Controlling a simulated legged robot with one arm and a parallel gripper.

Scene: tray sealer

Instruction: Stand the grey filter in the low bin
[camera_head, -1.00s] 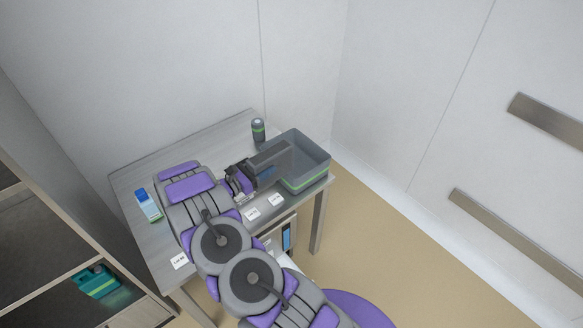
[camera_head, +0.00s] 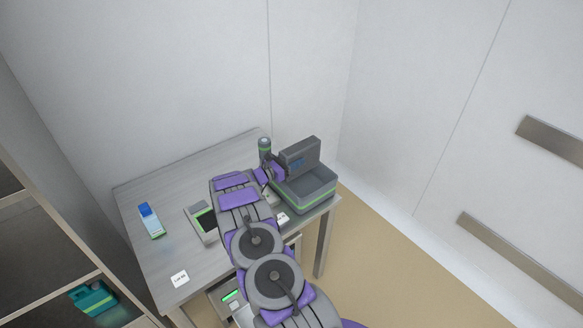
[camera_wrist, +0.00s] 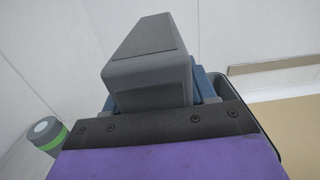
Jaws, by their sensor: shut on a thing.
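The grey filter (camera_head: 301,156) is a flat dark grey block, held upright above the back part of the low bin. It also shows large in the wrist view (camera_wrist: 146,62). My gripper (camera_head: 277,168) is shut on it; in the wrist view blue pads (camera_wrist: 203,85) show beside the filter. The low bin (camera_head: 312,199) is a grey box with a green stripe at the right end of the table. Its rim shows behind my gripper in the wrist view (camera_wrist: 262,122). The filter hides the bin's back, and I cannot tell whether it touches the floor inside.
A grey canister with a green band (camera_head: 265,148) stands just left of the bin. A blue-capped carton (camera_head: 151,221), a device with a dark screen (camera_head: 204,222) and white labels (camera_head: 180,279) are on the table (camera_head: 165,190). A shelf with a teal container (camera_head: 92,298) stands at left.

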